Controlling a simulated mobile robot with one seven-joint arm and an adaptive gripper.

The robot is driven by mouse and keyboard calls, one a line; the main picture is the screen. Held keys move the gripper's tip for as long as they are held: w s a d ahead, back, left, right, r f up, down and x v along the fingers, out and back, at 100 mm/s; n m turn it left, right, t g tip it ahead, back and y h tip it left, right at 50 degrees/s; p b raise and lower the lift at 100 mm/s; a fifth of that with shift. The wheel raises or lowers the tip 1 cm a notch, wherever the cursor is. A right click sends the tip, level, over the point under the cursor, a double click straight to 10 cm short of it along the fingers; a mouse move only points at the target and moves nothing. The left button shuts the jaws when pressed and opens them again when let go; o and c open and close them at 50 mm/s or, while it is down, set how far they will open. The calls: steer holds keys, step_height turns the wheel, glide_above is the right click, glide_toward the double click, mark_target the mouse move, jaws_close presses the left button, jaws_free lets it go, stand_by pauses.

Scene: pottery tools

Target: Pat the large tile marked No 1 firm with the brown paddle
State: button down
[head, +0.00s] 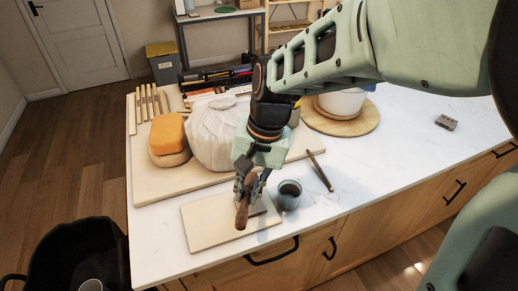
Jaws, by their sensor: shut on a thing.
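A large flat beige tile (208,228) lies on the white counter near its front edge. No marking is readable on it in the head view. My gripper (250,188) points down over the tile's right part and is shut on the brown paddle (242,213). The paddle's brown part sticks out toward the camera, above the tile. My fingers hide part of the paddle, and I cannot tell whether it touches the tile.
A small dark cup (289,196) stands just right of the tile, with a thin brown tool (320,171) beyond it. The counter's right side (410,150) is mostly clear.

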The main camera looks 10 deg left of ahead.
steer(key=shift+d+b+x, duration=0.2)
steer(key=shift+b+x, duration=0.65)
steer(key=shift+x, duration=0.2)
steer(key=shift+d+b+x, duration=0.15)
steer(key=shift+b+x, duration=0.7)
steer(key=shift+x, duration=0.2)
steer(key=shift+d+b+x, duration=0.2)
steer(key=shift+b+x, duration=0.65)
steer(key=shift+x, duration=0.2)
steer(key=shift+w+f, duration=0.1)
steer(key=shift+f, duration=0.1)
steer(key=b+x, duration=0.1)
steer(key=x, duration=0.1)
steer(key=b+x, duration=0.1)
steer(key=b, duration=0.1)
steer(key=shift+w+d+f, duration=0.1)
steer(key=shift+d+f, duration=0.25)
steer(key=shift+f, duration=0.1)
steer(key=p+v, duration=0.2)
steer(key=a+p+v, duration=0.1)
steer(key=v, duration=0.1)
steer(key=shift+d+r+p, duration=0.1)
steer(key=shift+r+p, duration=0.25)
steer(key=shift+p, duration=0.05)
steer(key=shift+f, duration=0.15)
steer(key=shift+f, duration=0.2)
